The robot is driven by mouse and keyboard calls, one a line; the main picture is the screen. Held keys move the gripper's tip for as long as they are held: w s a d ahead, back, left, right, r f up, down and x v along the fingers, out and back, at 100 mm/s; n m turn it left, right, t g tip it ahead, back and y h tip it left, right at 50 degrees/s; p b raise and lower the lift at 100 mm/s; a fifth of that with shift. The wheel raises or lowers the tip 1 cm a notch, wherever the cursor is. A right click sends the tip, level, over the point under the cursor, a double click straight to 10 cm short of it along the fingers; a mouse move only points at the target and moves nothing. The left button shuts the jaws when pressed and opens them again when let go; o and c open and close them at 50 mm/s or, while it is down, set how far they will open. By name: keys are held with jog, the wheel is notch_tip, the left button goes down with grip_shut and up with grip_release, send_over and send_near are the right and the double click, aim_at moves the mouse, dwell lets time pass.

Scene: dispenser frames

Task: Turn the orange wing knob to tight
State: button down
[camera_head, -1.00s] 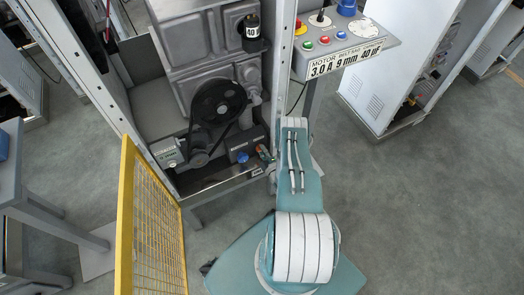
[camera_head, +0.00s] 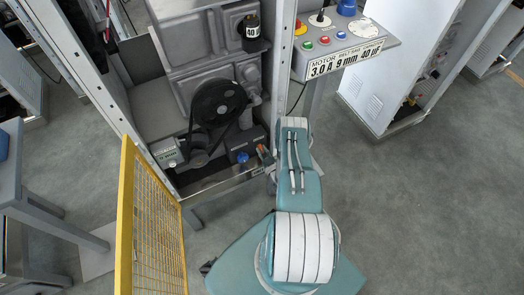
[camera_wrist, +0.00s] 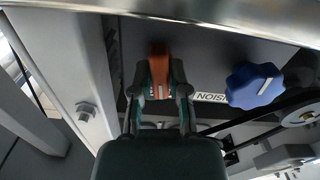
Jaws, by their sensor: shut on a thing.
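The orange wing knob (camera_wrist: 158,66) shows in the wrist view at the top centre, on a dark grey panel. My gripper (camera_wrist: 160,88) comes from below with one finger on each side of the knob and is shut on it. In the head view the orange knob (camera_head: 262,151) is a small patch low on the machine, beside the end of my arm. My fingers are too small to make out there. The "tight" mark cannot be read in either view.
A blue knob (camera_wrist: 254,86) sits right of the orange one in the wrist view. A metal rail (camera_wrist: 190,22) crosses above. In the head view, a black pulley with a belt (camera_head: 218,103) is up and left, and a yellow mesh guard (camera_head: 150,225) stands at left.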

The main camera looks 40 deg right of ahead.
jog(key=shift+w+m, duration=0.15)
jog(key=shift+m, duration=0.85)
jog(key=c, duration=0.6)
grip_release()
jog(key=shift+w, duration=0.1)
jog(key=shift+f, duration=0.1)
jog(key=v, duration=1.2)
jog(key=shift+d+f, duration=0.1)
jog(key=shift+d, duration=0.05)
